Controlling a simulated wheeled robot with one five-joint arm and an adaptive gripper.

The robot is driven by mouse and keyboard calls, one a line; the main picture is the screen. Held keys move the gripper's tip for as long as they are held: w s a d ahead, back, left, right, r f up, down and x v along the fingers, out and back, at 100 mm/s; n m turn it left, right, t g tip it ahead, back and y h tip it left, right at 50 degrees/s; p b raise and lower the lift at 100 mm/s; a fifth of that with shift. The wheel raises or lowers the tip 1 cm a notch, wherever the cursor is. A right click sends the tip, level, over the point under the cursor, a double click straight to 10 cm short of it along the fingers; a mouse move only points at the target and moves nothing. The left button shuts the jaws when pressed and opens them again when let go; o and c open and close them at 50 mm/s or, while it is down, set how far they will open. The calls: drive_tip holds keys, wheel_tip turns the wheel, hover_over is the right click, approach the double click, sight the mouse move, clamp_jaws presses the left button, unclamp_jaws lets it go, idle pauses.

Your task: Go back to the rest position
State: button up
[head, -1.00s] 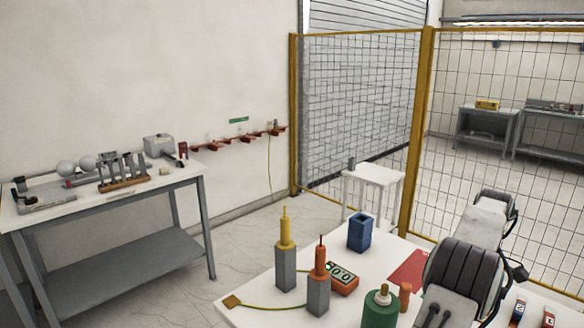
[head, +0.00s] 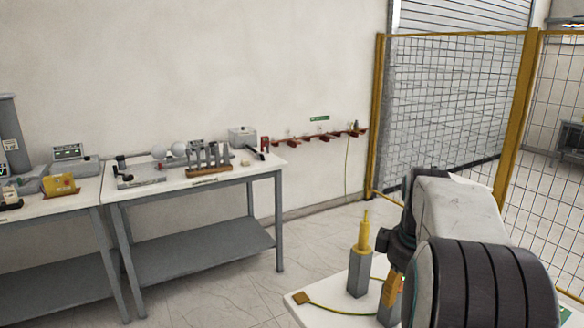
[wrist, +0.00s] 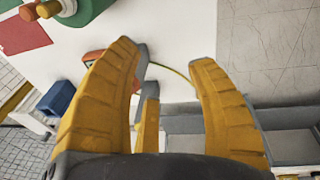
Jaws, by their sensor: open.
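My gripper (wrist: 168,75) shows in the wrist view with its yellow fingers spread apart and nothing between them. It hangs above the white table (wrist: 170,25). In the head view my arm fills the lower right, and its end is mostly hidden behind my own links, beside the yellow-tipped grey post (head: 360,265). That post stands upright on the white table (head: 320,312).
The wrist view shows a blue box (wrist: 57,97), a red sheet (wrist: 22,32) and a green object (wrist: 85,10). In the head view a grey workbench (head: 215,180) with instruments stands at the wall. A yellow-framed mesh fence (head: 450,110) is behind my arm.

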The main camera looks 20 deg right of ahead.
drive_tip(key=s+a+t, duration=0.1)
drive_tip(key=s+a, duration=0.1)
drive_tip(key=a, duration=1.3)
drive_tip(key=s+a+f+m+t+y, duration=0.1)
drive_tip(key=s+a+f, duration=0.4)
drive_tip(key=s+a, duration=0.3)
drive_tip(key=shift+a+t, duration=0.3)
drive_tip(key=shift+a, duration=0.4)
